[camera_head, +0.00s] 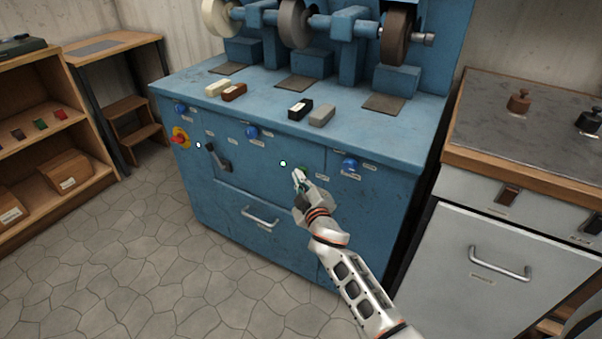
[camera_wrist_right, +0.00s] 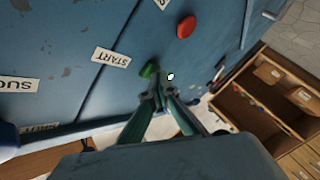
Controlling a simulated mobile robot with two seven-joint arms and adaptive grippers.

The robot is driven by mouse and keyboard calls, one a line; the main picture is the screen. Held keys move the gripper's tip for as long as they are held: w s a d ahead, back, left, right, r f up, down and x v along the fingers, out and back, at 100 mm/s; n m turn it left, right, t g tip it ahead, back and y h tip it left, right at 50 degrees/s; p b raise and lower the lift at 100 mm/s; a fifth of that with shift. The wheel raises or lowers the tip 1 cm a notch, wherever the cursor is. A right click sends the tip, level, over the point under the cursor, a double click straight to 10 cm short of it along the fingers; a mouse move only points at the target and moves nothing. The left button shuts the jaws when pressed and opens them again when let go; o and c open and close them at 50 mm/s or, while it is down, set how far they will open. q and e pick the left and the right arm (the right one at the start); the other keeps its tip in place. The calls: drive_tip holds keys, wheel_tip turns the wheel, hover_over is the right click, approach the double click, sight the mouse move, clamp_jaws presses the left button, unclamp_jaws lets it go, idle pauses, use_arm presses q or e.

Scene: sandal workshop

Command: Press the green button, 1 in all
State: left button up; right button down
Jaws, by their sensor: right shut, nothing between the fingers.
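The green button (camera_wrist_right: 149,69) is a small round knob on the blue front panel of the machine (camera_head: 245,190), beside a START label (camera_wrist_right: 111,57). My right gripper (camera_head: 297,175) is shut and empty, its fingertips close in front of the panel. In the right wrist view the closed fingertips (camera_wrist_right: 158,90) lie just below the green button in the picture and overlap its lower edge. I cannot tell whether they touch it. In the head view the gripper mostly hides the button. My left gripper is not in view.
A red button (camera_wrist_right: 186,27) is on the same panel. A red and yellow emergency knob (camera_head: 180,138), a lever (camera_head: 217,157) and blue knobs (camera_head: 251,132) are on the front. Blocks (camera_head: 300,108) lie on the machine top. A grey cabinet (camera_head: 490,260) stands at right.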

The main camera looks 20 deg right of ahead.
drive_tip(key=shift+s+a, duration=0.55)
drive_tip(key=shift+a, duration=0.1)
drive_tip(key=shift+s+a+b, duration=0.15)
drive_tip(key=shift+s+a, duration=0.65)
drive_tip(key=shift+a, duration=0.2)
drive_tip(key=shift+s+a+b, duration=0.15)
drive_tip(key=shift+s+a, duration=0.6)
drive_tip(key=shift+a, duration=0.25)
